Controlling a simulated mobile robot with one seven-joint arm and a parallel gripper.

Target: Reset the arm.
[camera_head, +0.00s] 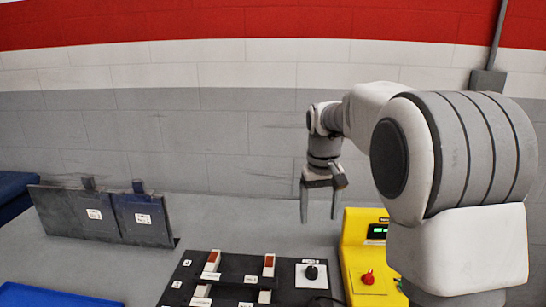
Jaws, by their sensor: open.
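My gripper (320,200) hangs from the arm (458,160) with its fingers pointing down. It is open and empty, with a gap between the two fingers. It is above the grey table, behind the black panel and to the left of the yellow box. The arm comes in from the right side and bends out to the gripper at mid picture. The arm's large joint hides part of what lies behind it on the right.
A black control panel (231,289) with a knob (311,272) lies at the front. A yellow box (357,255) with a red button (368,277) stands beside it. Two dark labelled plates (104,215) stand at left. Blue trays (45,297) sit at the left edge. The middle table is clear.

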